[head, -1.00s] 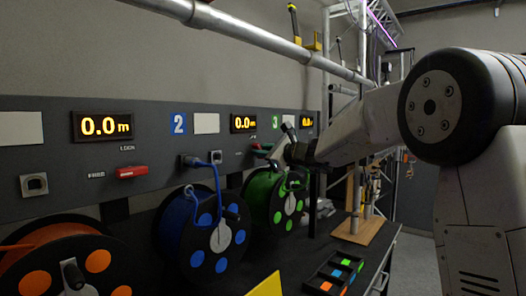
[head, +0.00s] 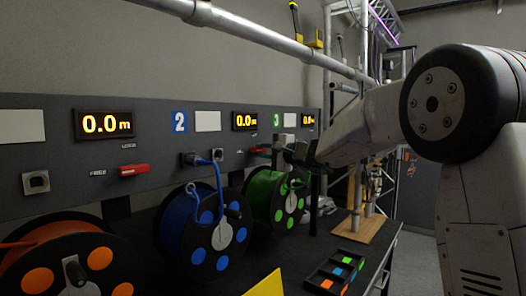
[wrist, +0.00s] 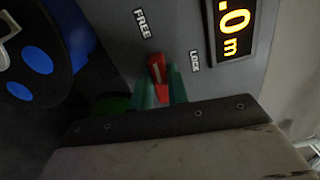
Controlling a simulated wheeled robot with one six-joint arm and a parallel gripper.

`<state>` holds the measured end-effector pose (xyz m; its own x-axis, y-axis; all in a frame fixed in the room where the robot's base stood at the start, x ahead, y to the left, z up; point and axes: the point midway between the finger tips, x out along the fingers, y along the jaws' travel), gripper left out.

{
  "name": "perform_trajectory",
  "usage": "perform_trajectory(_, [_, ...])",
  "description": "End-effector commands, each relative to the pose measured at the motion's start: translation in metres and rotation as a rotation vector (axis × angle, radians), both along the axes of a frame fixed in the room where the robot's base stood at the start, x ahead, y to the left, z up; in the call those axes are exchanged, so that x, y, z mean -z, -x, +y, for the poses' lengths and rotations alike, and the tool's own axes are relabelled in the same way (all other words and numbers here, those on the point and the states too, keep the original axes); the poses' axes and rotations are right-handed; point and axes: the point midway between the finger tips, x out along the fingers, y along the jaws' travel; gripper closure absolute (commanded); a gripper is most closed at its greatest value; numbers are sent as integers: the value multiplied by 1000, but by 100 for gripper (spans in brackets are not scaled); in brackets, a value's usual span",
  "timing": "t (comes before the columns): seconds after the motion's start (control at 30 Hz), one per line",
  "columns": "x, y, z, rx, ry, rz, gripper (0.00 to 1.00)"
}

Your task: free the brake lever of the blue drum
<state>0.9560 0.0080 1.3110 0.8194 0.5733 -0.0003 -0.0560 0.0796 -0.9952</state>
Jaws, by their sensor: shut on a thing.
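The blue drum (head: 180,226) stands below panel number 2 in the head view; its edge shows at the left of the wrist view (wrist: 35,55). Its red brake lever (wrist: 156,68) is on the grey panel, beside the labels FREE (wrist: 142,23) and LOCK (wrist: 195,61). My gripper (wrist: 160,88) is shut on the lever, with a greenish finger on each side of it. The lever's visible part runs down in the wrist picture, away from FREE; its far end is hidden between the fingers. In the head view my gripper (head: 292,153) is at the panel.
A green drum (head: 270,197) stands just below my gripper, and an orange drum (head: 58,258) at the left. Another red lever (head: 133,170) is on the panel above the orange drum. A blue cable plug (head: 217,156) sits beside the held lever. A parts tray (head: 335,272) is on the bench.

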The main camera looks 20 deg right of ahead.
Motion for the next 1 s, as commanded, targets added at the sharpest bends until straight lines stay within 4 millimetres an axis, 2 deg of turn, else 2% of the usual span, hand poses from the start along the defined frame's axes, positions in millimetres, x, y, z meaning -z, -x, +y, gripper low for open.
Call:
perform_trajectory(0.3, [1, 0, -1, 2, 81, -58, 100])
perform_trajectory(0.8, [1, 0, -1, 2, 94, -65, 100])
perform_trajectory(0.83, [1, 0, -1, 2, 94, -65, 75])
perform_trajectory(0.87, [1, 0, -1, 2, 94, -65, 67])
perform_trajectory(0.9, [1, 0, -1, 1, 93, -65, 62])
perform_trajectory(1.0, [1, 0, 0, 1, 93, -65, 62])
